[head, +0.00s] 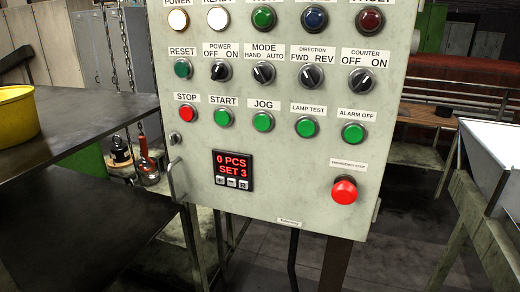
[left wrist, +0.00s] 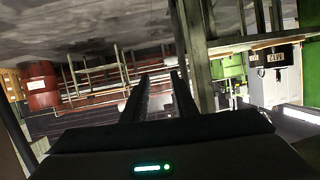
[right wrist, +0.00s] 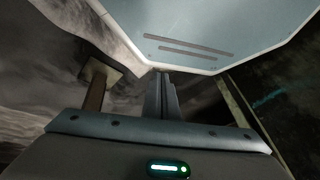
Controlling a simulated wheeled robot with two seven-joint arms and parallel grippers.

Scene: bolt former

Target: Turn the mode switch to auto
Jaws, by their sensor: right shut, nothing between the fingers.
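The mode switch (head: 265,73) is a black rotary knob on the pale grey control panel (head: 270,180), under a label with HAND on the left and AUTO on the right. I cannot tell surely from its small marks which side it points to. No gripper shows in the head view. In the left wrist view my left gripper (left wrist: 160,76) has its two dark fingers apart, with nothing between them. In the right wrist view my right gripper (right wrist: 162,75) has its fingers together and empty, with tips close to the edge of a pale slotted panel (right wrist: 215,25).
Similar knobs flank the mode switch: power (head: 220,70) and direction (head: 311,75). Green buttons sit just below, with a red emergency stop (head: 344,190) lower right. A dark table (head: 90,115) with a yellow bucket (head: 15,112) stands left. Chains hang beside the panel.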

